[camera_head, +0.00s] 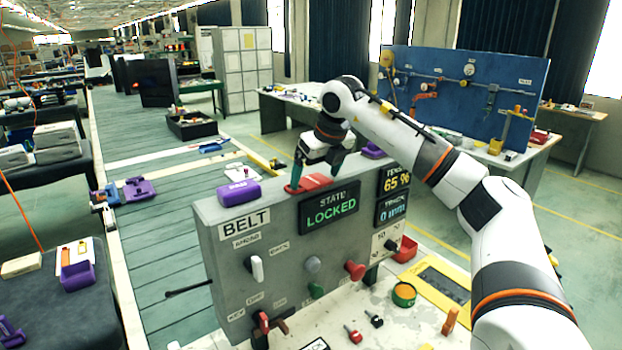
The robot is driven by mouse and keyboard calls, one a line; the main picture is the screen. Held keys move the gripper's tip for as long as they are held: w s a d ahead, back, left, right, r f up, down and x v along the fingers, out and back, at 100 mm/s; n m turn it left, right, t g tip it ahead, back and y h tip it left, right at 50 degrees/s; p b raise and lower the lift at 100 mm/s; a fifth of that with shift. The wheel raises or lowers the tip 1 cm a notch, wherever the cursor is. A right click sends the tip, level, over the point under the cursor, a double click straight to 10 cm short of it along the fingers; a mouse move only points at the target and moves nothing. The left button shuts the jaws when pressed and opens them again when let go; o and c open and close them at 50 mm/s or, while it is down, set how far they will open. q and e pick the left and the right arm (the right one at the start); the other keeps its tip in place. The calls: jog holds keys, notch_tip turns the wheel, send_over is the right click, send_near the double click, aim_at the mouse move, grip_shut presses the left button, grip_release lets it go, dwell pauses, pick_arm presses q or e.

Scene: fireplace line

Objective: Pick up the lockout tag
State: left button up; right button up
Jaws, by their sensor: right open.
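A flat red piece that looks like the lockout tag (309,184) lies on the top edge of the grey belt control panel (218,256), above the display reading "STATE LOCKED". My right gripper (317,172) points down over it. Its dark fingers are apart, one near each end of the red piece. I cannot tell whether they touch it. A small red item (263,322) also shows low on the panel's front. My left gripper is not in view.
A purple block (239,193) sits on the panel top left of my right gripper. Knobs and levers stick out of the panel front. The cream table (415,326) holds a green-and-orange round button (404,294) and small red and black parts. A long green conveyor (160,230) runs behind.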

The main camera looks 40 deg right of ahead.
jog(key=shift+w, duration=0.1)
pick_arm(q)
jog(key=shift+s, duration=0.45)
pick_arm(e)
jog(key=shift+a, duration=0.1)
jog(key=c, duration=1)
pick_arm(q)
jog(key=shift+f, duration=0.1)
pick_arm(e)
jog(key=shift+c, duration=0.2)
